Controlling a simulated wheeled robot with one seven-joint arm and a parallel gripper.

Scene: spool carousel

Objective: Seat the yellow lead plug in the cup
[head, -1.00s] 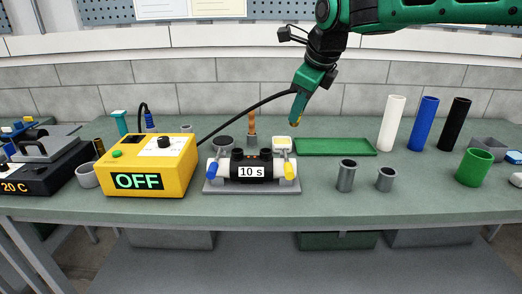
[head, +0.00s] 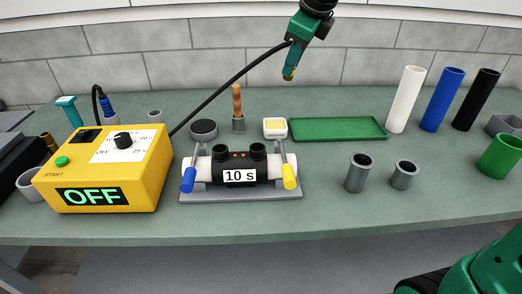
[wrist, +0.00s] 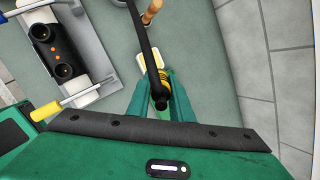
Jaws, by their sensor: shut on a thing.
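My gripper (head: 289,74) is green and hangs high above the back of the bench. It is shut on the yellow lead plug (wrist: 158,88), which shows between the fingers in the wrist view. A black cable runs from the plug to the yellow control box (head: 110,175). A small grey cup (head: 155,116) stands behind the box, beside the blue lead plug (head: 108,105) in its holder. Two larger grey cups, one taller (head: 357,175) and one shorter (head: 403,175), stand front right. The frames do not show which is the task's cup. The plug touches none.
A black coupler (head: 240,164) marked 10 s clamps a white pipe. White, blue and black tubes stand right. The front bench strip is clear.

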